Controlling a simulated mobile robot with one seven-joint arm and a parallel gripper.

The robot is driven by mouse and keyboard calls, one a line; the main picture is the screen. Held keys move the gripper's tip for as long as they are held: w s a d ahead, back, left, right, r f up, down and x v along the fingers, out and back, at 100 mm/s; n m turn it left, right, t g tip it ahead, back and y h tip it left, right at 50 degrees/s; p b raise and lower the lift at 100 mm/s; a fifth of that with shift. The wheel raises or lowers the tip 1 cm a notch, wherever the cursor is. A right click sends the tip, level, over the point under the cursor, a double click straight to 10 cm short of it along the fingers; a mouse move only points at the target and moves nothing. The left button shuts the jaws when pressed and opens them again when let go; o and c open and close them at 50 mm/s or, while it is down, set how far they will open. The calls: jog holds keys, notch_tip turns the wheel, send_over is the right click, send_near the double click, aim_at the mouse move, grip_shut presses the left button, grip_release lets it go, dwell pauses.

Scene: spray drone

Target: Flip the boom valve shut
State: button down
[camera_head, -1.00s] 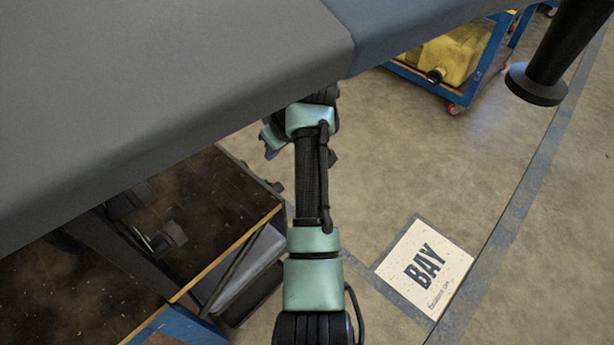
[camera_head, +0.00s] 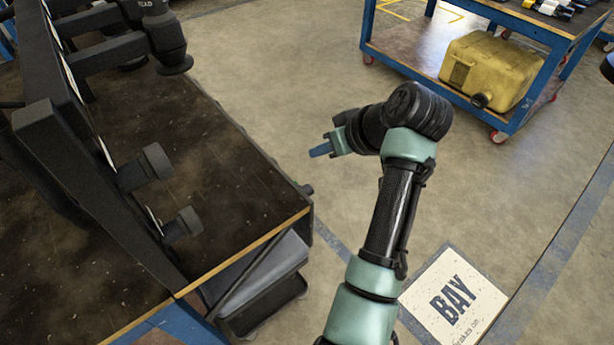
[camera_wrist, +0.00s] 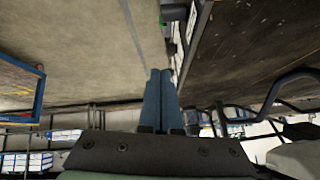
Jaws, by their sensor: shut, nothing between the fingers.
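I cannot make out the boom valve for certain in either view. A black frame (camera_head: 95,170) with stubby black knobs (camera_head: 145,168) stands over the dark bench top at left in the head view; I cannot tell whether any of these is the valve. My gripper (camera_head: 320,151) is in front of the bench's right edge, over the floor, pointing left with its blue fingers. In the wrist view my gripper (camera_wrist: 160,75) shows its two blue fingers together with nothing between them. It is apart from the frame and the knobs.
The dark bench (camera_head: 235,190) has a wooden edge and a grey bin (camera_head: 265,285) below. A blue cart (camera_head: 520,40) with a yellow tank (camera_head: 490,70) stands at top right. A BAY floor sign (camera_head: 455,300) lies at lower right. Floor between bench and cart is clear.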

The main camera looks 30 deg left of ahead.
jog(key=shift+f, duration=0.1)
jog(key=a+f+b, duration=0.4)
jog(key=f+b, duration=0.2)
jog(key=f, duration=0.4)
jog(key=shift+a+f, duration=0.2)
jog(key=shift+f, duration=0.15)
jog(key=shift+w+r+h+p, duration=0.15)
jog(key=shift+h+p, duration=0.15)
jog(key=shift+p, duration=0.25)
